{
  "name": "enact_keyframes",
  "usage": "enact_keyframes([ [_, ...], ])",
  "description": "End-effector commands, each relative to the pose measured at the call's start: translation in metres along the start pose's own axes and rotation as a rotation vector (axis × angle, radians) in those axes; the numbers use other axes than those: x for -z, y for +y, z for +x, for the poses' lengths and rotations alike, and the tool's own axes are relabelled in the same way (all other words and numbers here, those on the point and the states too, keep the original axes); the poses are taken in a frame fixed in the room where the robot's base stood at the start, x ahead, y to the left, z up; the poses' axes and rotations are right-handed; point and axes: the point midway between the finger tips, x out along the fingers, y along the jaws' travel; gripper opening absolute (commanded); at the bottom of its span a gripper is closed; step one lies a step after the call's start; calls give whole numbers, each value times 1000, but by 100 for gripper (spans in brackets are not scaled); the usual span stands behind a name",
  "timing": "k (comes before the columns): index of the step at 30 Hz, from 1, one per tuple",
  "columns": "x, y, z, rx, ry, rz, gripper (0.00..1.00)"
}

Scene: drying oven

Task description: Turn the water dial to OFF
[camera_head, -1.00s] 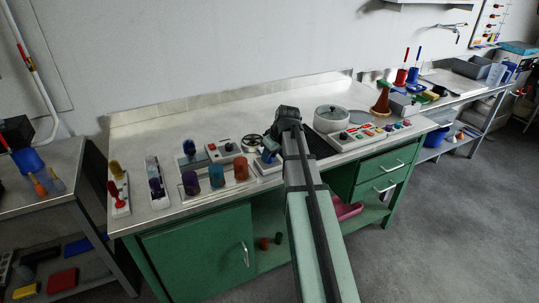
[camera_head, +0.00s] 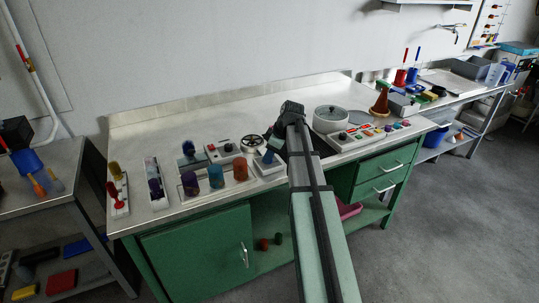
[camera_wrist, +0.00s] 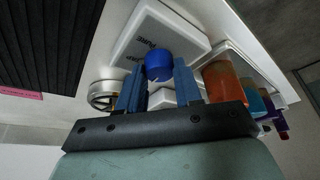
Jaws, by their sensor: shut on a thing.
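The water dial is a blue knob (camera_wrist: 158,65) on a white box (camera_wrist: 150,32) with dark lettering that I cannot read surely. In the head view the white box (camera_head: 268,170) stands near the front edge of the bench, partly hidden by my arm. My gripper (camera_wrist: 158,75) is shut on the blue knob, with one blue-grey finger on each side of it. In the head view my gripper (camera_head: 273,142) reaches down above the box, and its fingertips are hard to make out. The knob's pointer and setting cannot be read.
A rack of blue, purple and orange jars (camera_head: 216,176) stands close to the left. A control box (camera_head: 225,150) and a round wheel (camera_head: 254,144) lie behind. A white pot (camera_head: 331,119) and a button panel (camera_head: 365,135) stand right of my arm.

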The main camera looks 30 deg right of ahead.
Motion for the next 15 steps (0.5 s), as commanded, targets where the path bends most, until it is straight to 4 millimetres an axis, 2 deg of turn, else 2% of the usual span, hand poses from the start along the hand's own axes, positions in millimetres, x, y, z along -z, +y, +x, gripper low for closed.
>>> enact_keyframes([
  [8,-1,-1,0,2,-3,0,4],
  [9,-1,-1,0,2,-3,0,37],
  [15,-1,0,0,1,-2,0,56],
])
